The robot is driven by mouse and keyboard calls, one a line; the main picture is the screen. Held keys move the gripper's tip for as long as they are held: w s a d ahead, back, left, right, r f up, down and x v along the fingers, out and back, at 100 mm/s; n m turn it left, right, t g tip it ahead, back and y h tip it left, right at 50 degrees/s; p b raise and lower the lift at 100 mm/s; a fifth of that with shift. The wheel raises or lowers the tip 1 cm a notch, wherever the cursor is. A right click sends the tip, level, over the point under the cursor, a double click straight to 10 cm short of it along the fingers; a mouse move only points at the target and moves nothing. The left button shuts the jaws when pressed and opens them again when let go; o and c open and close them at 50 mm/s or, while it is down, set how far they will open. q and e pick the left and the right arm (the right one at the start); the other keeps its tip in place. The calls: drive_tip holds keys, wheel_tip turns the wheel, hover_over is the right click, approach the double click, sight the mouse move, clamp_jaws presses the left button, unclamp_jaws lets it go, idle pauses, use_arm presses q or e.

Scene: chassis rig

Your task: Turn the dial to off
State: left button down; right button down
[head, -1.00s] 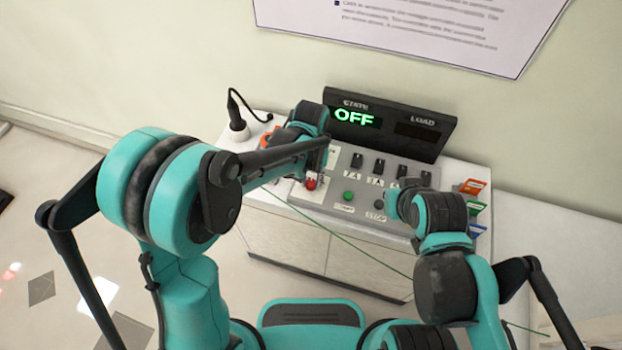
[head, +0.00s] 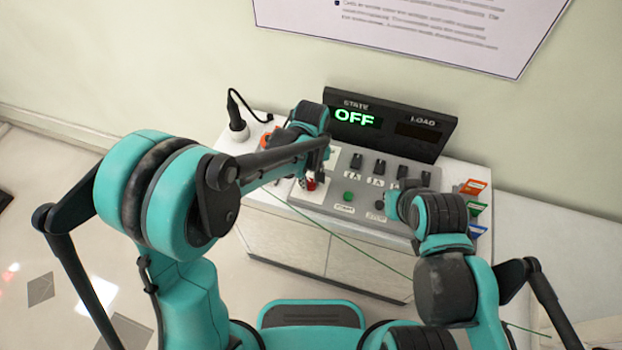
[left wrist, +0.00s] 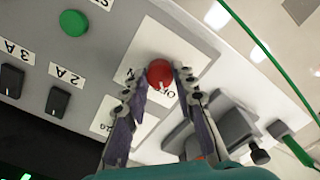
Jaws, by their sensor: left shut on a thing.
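The red dial (left wrist: 159,73) sits on a white label plate on the grey control panel (head: 330,204). Letters of an OFF label show beside it, upside down in the left wrist view. A pale mark shows on the dial's lower edge there. My left gripper (left wrist: 158,80) has one finger on each side of the dial and is shut on it. In the head view the dial (head: 311,184) is partly covered by the left gripper's fingers. The state display (head: 355,118) reads OFF in green. My right arm is over the panel's right part; its fingers are hidden.
A green button (head: 348,196) and several black switches (head: 379,166) are on the panel. Coloured cards (head: 473,187) are at the right edge. A green line crosses in front of the cabinet.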

sight(311, 183)
idle(0.4)
use_arm(q)
drive_tip(key=c, duration=1.2)
unclamp_jaws()
drive_tip(key=shift+r, duration=0.1)
wheel_tip(311, 183, up, 12)
